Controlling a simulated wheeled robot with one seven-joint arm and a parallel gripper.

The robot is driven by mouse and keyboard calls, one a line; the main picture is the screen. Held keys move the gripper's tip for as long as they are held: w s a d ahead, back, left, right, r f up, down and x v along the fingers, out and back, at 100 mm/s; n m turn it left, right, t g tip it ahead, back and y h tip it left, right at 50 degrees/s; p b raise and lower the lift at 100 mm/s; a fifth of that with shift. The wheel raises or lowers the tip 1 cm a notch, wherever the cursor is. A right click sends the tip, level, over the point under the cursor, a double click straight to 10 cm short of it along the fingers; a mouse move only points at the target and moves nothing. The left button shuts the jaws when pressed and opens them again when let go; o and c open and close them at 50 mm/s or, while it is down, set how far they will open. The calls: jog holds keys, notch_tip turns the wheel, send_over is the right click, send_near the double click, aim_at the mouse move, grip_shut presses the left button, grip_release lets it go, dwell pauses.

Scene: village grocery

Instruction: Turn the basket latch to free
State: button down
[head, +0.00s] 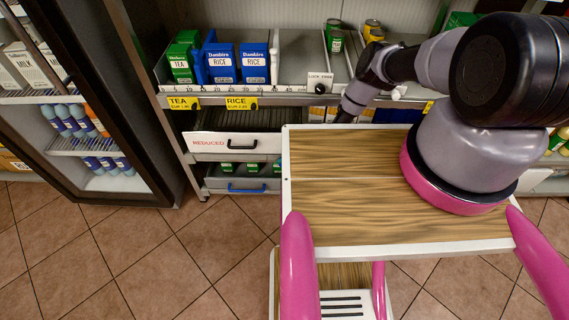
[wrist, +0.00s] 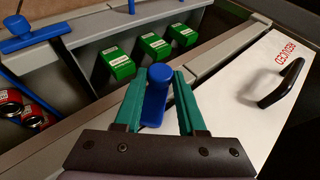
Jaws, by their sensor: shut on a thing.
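The blue latch (wrist: 157,82) has a rounded head and a flat shank. It stands between the two teal fingers of my gripper (wrist: 158,98) in the wrist view, and the fingers are shut on it. The fingers hide its sides, and no lock or free marking shows beside it, so I cannot tell its setting. The basket (wrist: 95,43) beyond it holds several green boxes and some red cans. In the head view the basket is low under the shelf, with a blue handle (head: 246,188). My gripper is hidden there behind my arm and wooden top.
The white REDUCED drawer (wrist: 262,90) with a black handle (wrist: 283,84) is close on the right in the wrist view. A LOCK FREE dial (head: 320,87) is on the shelf edge above. An open-looking fridge (head: 90,100) stands left; the tiled floor before it is clear.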

jog(key=shift+y, duration=0.3)
jog(key=c, duration=0.5)
grip_release()
jog(key=v, duration=1)
jog(key=shift+s+d+r, duration=0.25)
